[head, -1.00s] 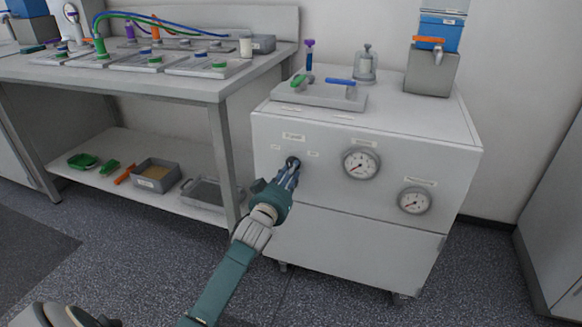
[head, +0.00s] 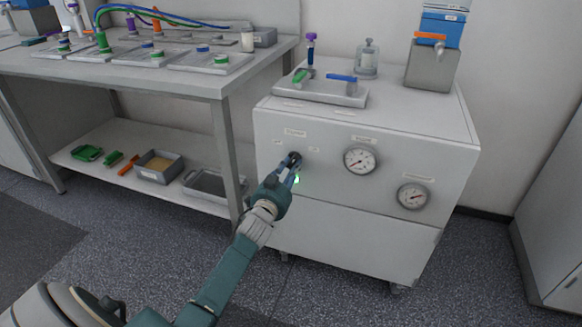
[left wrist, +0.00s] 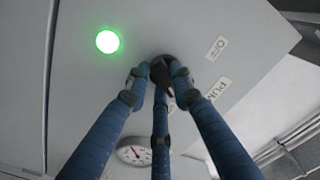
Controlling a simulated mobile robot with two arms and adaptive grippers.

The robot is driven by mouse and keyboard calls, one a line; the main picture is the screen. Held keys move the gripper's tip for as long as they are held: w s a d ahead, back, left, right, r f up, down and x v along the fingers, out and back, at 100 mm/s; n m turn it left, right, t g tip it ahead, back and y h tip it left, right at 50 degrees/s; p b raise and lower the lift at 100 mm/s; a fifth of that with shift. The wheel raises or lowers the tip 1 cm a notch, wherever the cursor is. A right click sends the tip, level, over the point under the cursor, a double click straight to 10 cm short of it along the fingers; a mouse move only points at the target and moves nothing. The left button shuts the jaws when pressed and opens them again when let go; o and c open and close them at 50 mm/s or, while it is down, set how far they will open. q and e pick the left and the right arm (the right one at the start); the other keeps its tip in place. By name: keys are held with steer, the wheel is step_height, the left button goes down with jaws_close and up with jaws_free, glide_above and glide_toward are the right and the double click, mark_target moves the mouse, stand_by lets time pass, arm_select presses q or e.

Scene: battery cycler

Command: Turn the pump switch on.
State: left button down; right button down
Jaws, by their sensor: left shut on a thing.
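The pump switch is a small dark knob (left wrist: 164,66) on the front of the white cabinet (head: 350,235). My left gripper (head: 293,163) is at the cabinet's upper left front, with its blue fingers closed around the knob. In the left wrist view the fingertips (left wrist: 158,74) touch the knob from several sides and hide part of it. A label reading OFF (left wrist: 216,48) and a partly hidden PUMP label (left wrist: 217,90) are beside it. A round green light (left wrist: 108,42) glows near the knob; it also shows just below the fingers in the head view. My right gripper is out of view.
Two round gauges, an upper one (head: 361,160) and a lower one (head: 413,196), are right of the knob. A tray (head: 320,92) with coloured handles sits on the cabinet top. A workbench (head: 150,80) stands at left. The floor in front is clear.

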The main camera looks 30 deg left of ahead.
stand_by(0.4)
arm_select(q)
steer(key=c, duration=1.5)
jaws_free()
steer(key=shift+s, duration=0.1)
steer(key=v, duration=1.2)
